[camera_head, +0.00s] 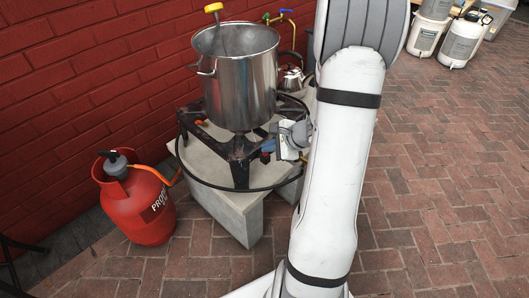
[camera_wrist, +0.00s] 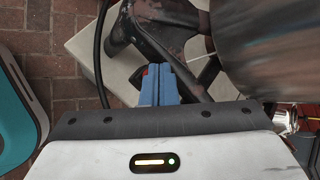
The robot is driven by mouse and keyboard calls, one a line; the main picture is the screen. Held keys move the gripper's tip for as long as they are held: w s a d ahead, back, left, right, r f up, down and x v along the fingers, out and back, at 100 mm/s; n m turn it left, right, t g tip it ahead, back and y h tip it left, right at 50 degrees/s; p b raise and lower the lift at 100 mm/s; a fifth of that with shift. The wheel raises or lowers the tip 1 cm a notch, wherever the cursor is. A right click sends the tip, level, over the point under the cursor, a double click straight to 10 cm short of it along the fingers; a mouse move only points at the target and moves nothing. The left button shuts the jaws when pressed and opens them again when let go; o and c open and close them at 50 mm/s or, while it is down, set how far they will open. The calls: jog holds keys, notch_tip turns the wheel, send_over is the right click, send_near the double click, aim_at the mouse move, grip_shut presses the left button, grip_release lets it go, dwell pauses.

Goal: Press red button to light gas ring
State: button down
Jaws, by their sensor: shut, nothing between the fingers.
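The gas ring (camera_head: 240,172) is a black metal burner frame on pale concrete blocks (camera_head: 236,208), with a large steel pot (camera_head: 240,80) on it. My gripper (camera_head: 267,147) is at the front right side of the burner, its blue fingers shut and empty. In the wrist view my gripper (camera_wrist: 160,72) points at the burner frame (camera_wrist: 150,32). A small red spot (camera_wrist: 145,71), perhaps the red button, shows right beside the fingertips. I cannot tell whether they touch it. In the head view the button is hidden by my gripper. No flame can be made out.
A red propane bottle (camera_head: 140,205) with an orange hose (camera_head: 155,172) stands left of the blocks. A black hose (camera_wrist: 99,50) curves by the burner. A kettle (camera_head: 291,80) is behind on the right. The brick wall (camera_head: 95,65) is close behind.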

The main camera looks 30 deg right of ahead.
aim_at(268, 156)
jog(key=shift+f, duration=0.1)
dwell(0.3)
jog(key=shift+f+b, duration=0.35)
jog(key=shift+b, duration=0.3)
jog(key=shift+r, duration=0.4)
notch_tip(268, 156, up, 6)
jog(key=p, duration=0.4)
jog(key=shift+w+r, duration=0.1)
dwell(0.5)
